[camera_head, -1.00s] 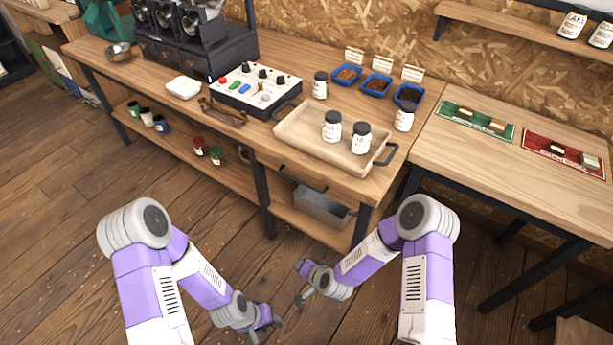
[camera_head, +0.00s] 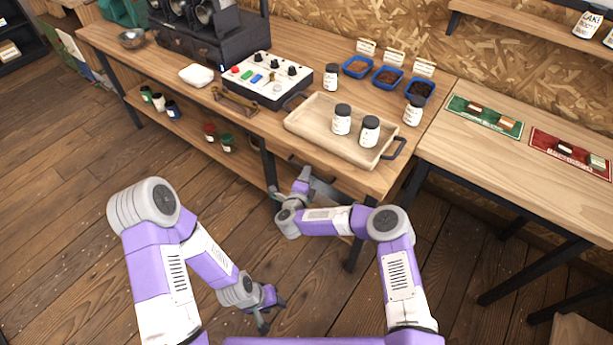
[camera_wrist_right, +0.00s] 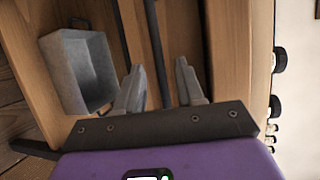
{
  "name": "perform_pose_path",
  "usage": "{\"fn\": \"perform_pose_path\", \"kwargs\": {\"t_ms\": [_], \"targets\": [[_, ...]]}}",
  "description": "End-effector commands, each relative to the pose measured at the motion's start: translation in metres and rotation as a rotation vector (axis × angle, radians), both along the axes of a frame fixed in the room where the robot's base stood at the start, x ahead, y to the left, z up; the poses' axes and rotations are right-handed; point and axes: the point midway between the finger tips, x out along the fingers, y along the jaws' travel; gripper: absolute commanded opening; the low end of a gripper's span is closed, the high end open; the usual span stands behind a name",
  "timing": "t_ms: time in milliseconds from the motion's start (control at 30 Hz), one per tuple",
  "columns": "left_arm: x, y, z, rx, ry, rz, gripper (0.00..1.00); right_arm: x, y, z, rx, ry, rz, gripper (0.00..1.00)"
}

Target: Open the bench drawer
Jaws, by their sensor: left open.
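The bench drawer is under the bench top below the wooden tray; its dark bar handle (camera_head: 297,160) shows partly in the head view, near my right gripper (camera_head: 292,183). In the right wrist view, my right gripper (camera_wrist_right: 160,72) has its two fingers apart. A dark bar, which looks like the handle, runs between the fingers. I cannot tell whether they touch it. The drawer looks shut. My left gripper (camera_head: 272,312) is open and empty, low over the floor in front of the bench.
A grey metal bin (camera_wrist_right: 80,72) sits on the bench's lower shelf. On the bench top stand a wooden tray (camera_head: 310,138) with two jars, a control box (camera_head: 262,80) and blue bean trays. A dark bench leg (camera_head: 267,165) is close to my right gripper. The floor in front is clear.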

Motion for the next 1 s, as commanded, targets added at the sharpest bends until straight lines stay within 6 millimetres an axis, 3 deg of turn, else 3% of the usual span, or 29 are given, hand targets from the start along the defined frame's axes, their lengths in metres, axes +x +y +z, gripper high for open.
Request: {"fn": "perform_pose_path", "kwargs": {"t_ms": [200, 467, 700, 1000], "targets": [[0.0, 0.0, -0.006, 0.0, 0.0, 0.0, 0.43, 0.014, -0.003, -0.003, -0.002, 0.0, 0.002, 0.38], [0.0, 0.0, -0.005, 0.0, 0.0, 0.0, 0.43, 0.015, -0.003, -0.002, -0.001, 0.0, 0.003, 0.38], [0.0, 0.0, -0.005, 0.0, 0.0, 0.0, 0.43, 0.015, -0.003, -0.002, -0.001, 0.0, 0.003, 0.01], [0.0, 0.0, -0.005, 0.0, 0.0, 0.0, 0.43, 0.015, -0.003, -0.002, -0.001, 0.0, 0.003, 0.0]]}}
